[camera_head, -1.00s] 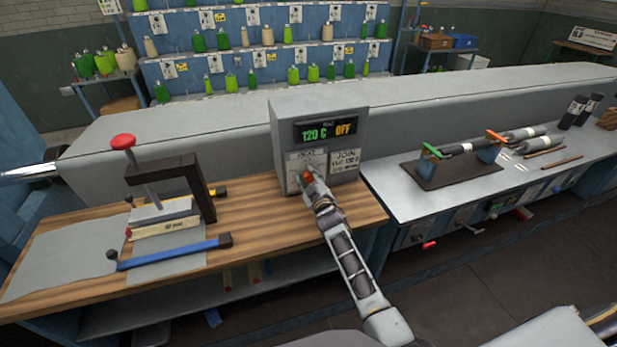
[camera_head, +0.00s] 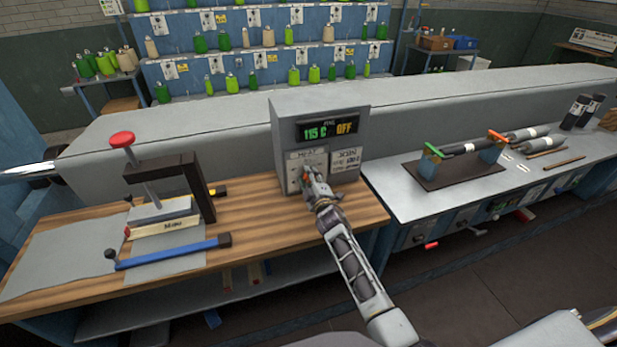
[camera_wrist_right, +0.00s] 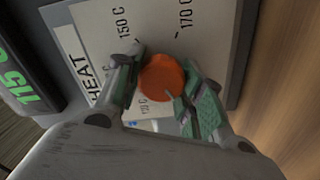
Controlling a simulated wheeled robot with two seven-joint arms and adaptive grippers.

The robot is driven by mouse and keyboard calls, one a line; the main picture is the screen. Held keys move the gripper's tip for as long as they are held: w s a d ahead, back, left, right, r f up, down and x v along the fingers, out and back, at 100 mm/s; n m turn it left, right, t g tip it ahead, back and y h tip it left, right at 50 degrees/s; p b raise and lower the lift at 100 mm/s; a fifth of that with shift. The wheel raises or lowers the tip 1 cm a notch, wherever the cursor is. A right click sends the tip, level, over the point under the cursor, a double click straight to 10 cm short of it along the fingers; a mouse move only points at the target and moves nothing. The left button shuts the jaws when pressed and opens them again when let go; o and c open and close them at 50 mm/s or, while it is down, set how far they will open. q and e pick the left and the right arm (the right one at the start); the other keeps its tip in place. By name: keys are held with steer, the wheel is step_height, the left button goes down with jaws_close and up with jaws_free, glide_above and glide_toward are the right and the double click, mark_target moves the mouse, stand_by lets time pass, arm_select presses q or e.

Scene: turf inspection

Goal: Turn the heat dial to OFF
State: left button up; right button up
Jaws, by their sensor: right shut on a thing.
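The grey heat control box (camera_head: 289,117) stands on the wooden bench; its display (camera_head: 327,128) reads 115 C in green and OFF in amber. The orange heat dial (camera_wrist_right: 162,78) sits on a white HEAT plate (camera_wrist_right: 200,32) with marks such as 150 C and 170 C. My right gripper (camera_wrist_right: 160,85) is shut on the dial, one finger on each side. In the head view my right gripper (camera_head: 309,178) covers most of the dial, and the OFF mark cannot be made out. My left gripper is not in view.
A press with a red knob (camera_head: 122,139) and a blue-handled bar (camera_head: 175,252) stand on the bench at left. A roller stand (camera_head: 462,170) is on the grey counter at right.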

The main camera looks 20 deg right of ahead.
steer(key=shift+r, duration=0.2)
steer(key=o, duration=0.8)
steer(key=shift+d, duration=0.1)
steer(key=shift+o, duration=1.1)
steer(key=shift+f, duration=0.1)
steer(key=s, duration=1.2)
steer(key=shift+d, duration=0.15)
